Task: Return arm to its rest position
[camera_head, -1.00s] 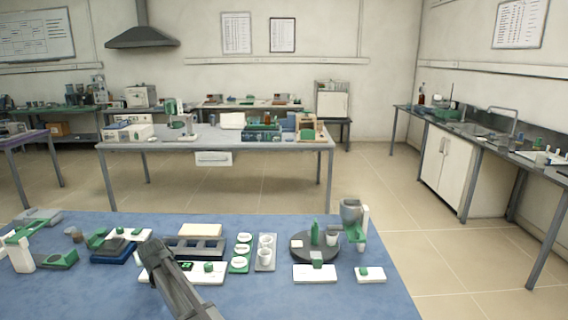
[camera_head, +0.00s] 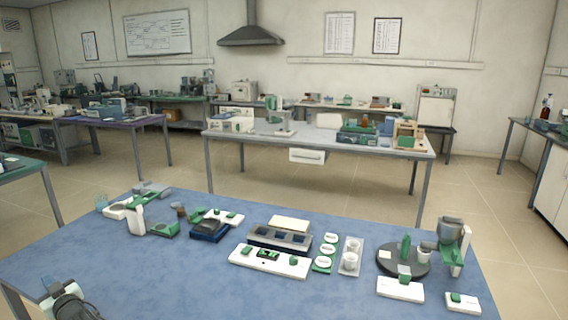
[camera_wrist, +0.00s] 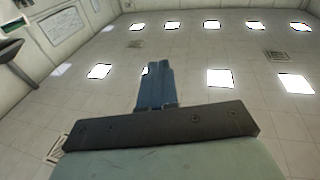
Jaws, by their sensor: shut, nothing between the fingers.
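My gripper (camera_wrist: 157,70) shows in the wrist view, its two blue-grey fingers shut together with nothing between them. It points up toward the ceiling, with bright light panels behind it. In the head view, part of my arm (camera_head: 68,302) shows at the bottom left corner, low over the near left edge of the blue table (camera_head: 200,285). The fingers cannot be made out there. The gripper is apart from everything on the table.
On the blue table stand a white board with green blocks (camera_head: 270,262), a grey rack (camera_head: 280,238), a tray with white cups (camera_head: 350,257) and a dark round plate (camera_head: 402,262). The table's front left area is clear. A grey table (camera_head: 320,137) stands behind.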

